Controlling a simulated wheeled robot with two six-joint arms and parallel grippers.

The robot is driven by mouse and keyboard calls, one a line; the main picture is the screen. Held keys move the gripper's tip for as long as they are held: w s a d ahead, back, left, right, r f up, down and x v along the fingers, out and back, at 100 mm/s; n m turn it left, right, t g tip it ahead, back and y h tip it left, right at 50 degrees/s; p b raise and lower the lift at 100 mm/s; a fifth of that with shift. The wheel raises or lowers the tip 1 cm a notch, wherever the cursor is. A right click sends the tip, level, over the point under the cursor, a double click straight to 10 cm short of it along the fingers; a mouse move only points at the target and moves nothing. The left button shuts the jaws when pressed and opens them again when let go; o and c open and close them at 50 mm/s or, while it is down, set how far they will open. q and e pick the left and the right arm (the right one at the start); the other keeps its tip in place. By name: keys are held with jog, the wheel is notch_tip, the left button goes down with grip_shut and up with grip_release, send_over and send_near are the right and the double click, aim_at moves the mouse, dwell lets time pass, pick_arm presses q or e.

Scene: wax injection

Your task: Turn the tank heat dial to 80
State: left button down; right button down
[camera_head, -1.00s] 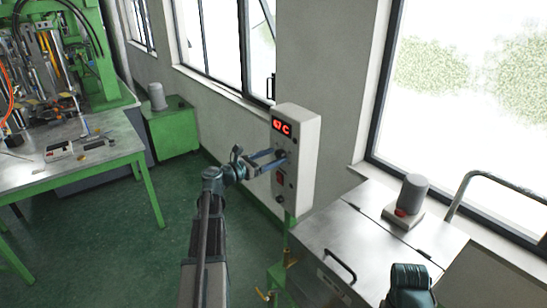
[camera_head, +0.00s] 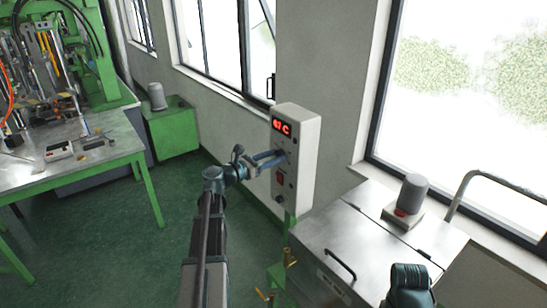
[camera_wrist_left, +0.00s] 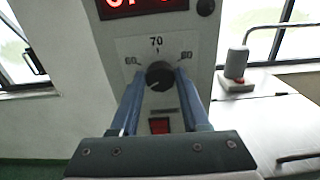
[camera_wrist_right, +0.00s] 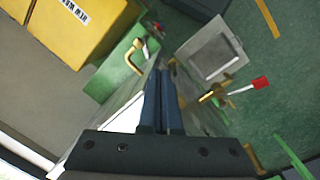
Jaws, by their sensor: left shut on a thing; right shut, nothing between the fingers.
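The control box (camera_head: 306,142) is a pale upright box with a red lit display (camera_head: 282,127) showing a number in the sixties and a C; its last digit is hard to read. The heat dial (camera_wrist_left: 158,76) is a black round knob on a plate marked 60 at left, 70 at top and 80 at right. Its exact pointer setting is unclear. My left gripper (camera_wrist_left: 160,71) is shut on the dial, one blue finger on each side; it also shows in the head view (camera_head: 283,156). My right gripper (camera_wrist_right: 164,75) is shut and empty, away from the box.
Below the dial is a red switch (camera_wrist_left: 159,126). A steel-topped tank (camera_head: 345,235) with a grey motor (camera_head: 412,193) stands right of the box. A green-legged workbench (camera_head: 95,160) is at left. The right wrist view shows yellow boxes (camera_wrist_right: 75,30) and a red-handled valve (camera_wrist_right: 260,83).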

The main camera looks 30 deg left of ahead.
pick_arm(q)
jog(key=m, duration=0.4)
jog(key=shift+m, duration=0.4)
jog(key=m, duration=0.4)
jog(key=shift+d+f+m, duration=0.1)
jog(key=shift+m, duration=0.2)
jog(key=shift+s+f+m+b, duration=0.1)
jog(key=shift+f+m+b, duration=0.1)
jog(key=shift+m, duration=6.35)
jog(key=shift+f+m+b, duration=0.2)
jog(key=shift+m, duration=6.35)
